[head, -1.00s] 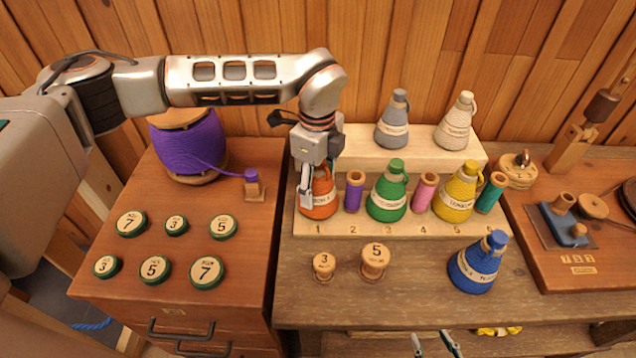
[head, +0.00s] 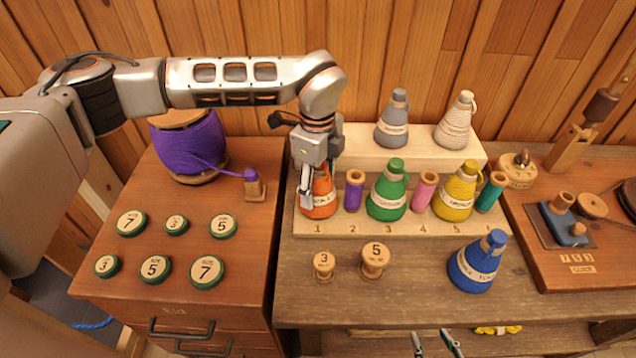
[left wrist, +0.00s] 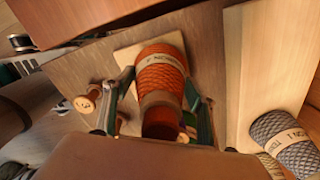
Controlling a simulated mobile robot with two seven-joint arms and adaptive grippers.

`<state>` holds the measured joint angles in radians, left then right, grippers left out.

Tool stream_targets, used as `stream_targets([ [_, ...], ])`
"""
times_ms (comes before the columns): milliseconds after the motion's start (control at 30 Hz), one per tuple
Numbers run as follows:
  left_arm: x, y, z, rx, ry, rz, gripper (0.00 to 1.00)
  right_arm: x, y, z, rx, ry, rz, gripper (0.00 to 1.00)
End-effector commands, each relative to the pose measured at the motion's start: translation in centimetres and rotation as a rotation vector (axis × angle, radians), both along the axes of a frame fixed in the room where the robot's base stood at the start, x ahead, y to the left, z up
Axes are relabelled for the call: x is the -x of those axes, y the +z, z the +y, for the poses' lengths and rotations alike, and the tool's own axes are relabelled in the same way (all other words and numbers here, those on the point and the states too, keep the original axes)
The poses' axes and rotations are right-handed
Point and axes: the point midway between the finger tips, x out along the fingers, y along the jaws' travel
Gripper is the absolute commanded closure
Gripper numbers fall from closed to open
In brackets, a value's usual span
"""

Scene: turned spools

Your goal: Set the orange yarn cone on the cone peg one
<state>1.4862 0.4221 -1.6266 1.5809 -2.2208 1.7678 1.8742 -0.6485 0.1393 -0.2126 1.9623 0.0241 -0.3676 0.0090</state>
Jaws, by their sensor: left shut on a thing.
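The orange yarn cone (head: 318,208) stands upright at the spot marked 1, at the left end of the pale numbered rack (head: 345,228). Peg one is hidden by the cone. My left gripper (head: 316,182) comes down from above and is shut on the cone's upper part. In the left wrist view the orange cone (left wrist: 161,76) sits between the fingers of my left gripper (left wrist: 163,100). I cannot tell whether the cone's base is fully down on the rack. My right gripper (head: 436,344) shows only its fingertips at the bottom edge, spread apart and empty.
A purple spool (head: 355,192) stands just right of the orange cone, then green (head: 387,198) and yellow (head: 455,198) cones. Grey and cream cones stand on the raised back step. A blue cone (head: 476,268) and two small wooden spools (head: 374,262) stand on the bench in front.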

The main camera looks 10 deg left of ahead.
Motion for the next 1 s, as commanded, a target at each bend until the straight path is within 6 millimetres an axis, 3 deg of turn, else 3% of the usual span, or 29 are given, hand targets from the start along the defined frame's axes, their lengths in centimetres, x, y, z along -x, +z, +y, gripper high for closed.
stream_targets([
  [467, -0.03, -0.83, -0.03, 0.000, 0.000, -0.001, 0.77, 0.12, -0.46, -0.01, 0.000, 0.000, 0.003, 0.60],
  [500, -0.05, -0.76, -0.03, 0.001, 0.000, -0.002, 0.36, 0.11, -0.42, -0.01, 0.000, 0.000, 0.003, 0.60],
  [1000, -0.01, 0.07, 0.01, -0.001, 0.000, -0.001, 0.36, -0.05, 0.26, -0.02, 0.000, 0.001, -0.001, 0.60],
])
